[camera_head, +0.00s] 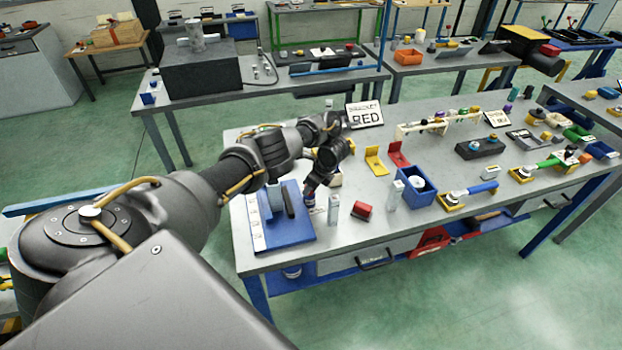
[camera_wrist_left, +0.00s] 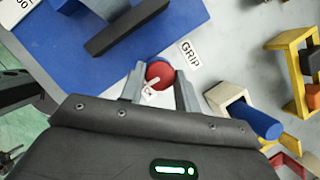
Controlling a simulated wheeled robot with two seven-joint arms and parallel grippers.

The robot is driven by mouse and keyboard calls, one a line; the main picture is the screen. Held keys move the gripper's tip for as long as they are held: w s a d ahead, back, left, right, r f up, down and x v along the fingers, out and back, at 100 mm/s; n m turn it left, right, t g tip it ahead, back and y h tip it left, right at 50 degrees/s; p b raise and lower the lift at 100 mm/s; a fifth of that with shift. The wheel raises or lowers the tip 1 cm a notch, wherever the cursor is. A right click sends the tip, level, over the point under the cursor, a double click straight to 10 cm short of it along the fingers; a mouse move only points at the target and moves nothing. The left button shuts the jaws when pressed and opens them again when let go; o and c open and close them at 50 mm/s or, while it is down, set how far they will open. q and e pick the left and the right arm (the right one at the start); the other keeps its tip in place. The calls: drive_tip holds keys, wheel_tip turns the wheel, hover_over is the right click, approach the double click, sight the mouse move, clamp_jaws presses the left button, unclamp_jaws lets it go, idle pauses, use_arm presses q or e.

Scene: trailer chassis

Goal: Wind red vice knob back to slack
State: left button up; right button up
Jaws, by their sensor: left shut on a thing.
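The red vice knob (camera_wrist_left: 159,73) shows in the left wrist view between the two grey fingers of my left gripper (camera_wrist_left: 160,90). The fingers are shut on it from both sides, and a small white mark shows on its face. In the head view my left gripper (camera_head: 311,196) reaches down at the right edge of the blue vice base (camera_head: 288,236) and mostly hides the knob. A dark jaw bar (camera_wrist_left: 128,27) stands on the blue base beside the knob. My right gripper is not in view.
A GRIP label (camera_wrist_left: 190,53) lies beside the knob. A tan block with a blue rod (camera_wrist_left: 260,121) is close to the right finger. In the head view a red block (camera_head: 362,210) and a blue bin (camera_head: 416,187) stand to the right. A RED sign (camera_head: 364,115) stands behind.

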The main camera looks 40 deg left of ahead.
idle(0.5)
use_arm(q)
drive_tip(key=o, duration=1)
